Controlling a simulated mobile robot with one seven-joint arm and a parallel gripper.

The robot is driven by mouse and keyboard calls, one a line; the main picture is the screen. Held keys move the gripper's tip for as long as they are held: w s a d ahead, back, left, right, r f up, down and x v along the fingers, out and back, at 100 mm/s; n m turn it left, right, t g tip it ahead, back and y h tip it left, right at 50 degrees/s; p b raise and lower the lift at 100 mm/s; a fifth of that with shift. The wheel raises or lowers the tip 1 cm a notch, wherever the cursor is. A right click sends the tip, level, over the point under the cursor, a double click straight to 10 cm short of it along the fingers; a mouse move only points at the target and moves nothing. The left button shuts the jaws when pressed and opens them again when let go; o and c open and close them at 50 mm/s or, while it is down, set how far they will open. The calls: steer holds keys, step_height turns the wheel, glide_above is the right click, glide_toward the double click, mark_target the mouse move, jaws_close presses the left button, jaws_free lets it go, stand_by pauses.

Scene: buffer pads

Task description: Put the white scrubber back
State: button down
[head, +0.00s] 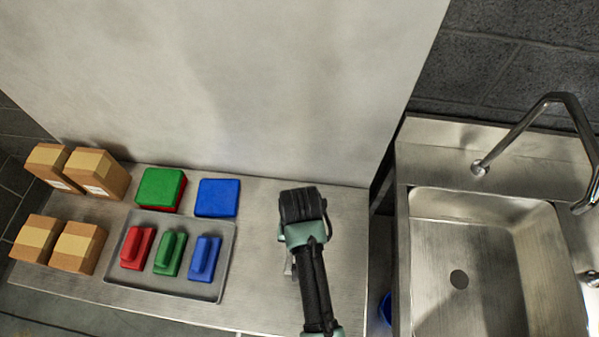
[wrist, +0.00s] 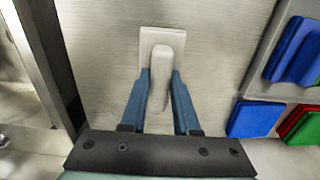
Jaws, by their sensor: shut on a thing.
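The white scrubber (wrist: 151,46) shows in the wrist view, with a flat pale base and a raised handle. My gripper (wrist: 163,82) is shut on its handle, one blue finger on each side. I cannot tell whether its base touches the steel counter or hangs just above it. In the head view my arm hides most of the gripper and the scrubber, right of the grey tray (head: 229,262). The tray holds a red scrubber (head: 137,248), a green scrubber (head: 170,254) and a blue scrubber (head: 204,258) in a row.
A green pad (head: 160,187) on a red one and a blue pad (head: 217,197) lie behind the tray. Several cardboard boxes (head: 79,246) stand at the left. A sink (head: 480,270) is at the right, past a gap. Counter between tray and arm is clear.

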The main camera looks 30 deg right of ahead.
steer(key=shift+f, duration=1.75)
steer(key=shift+f, duration=0.1)
steer(key=shift+f, duration=0.1)
steer(key=c, duration=0.7)
jaws_free()
steer(key=shift+o, duration=0.2)
step_height(320, 180, up, 12)
steer(key=shift+r, duration=0.25)
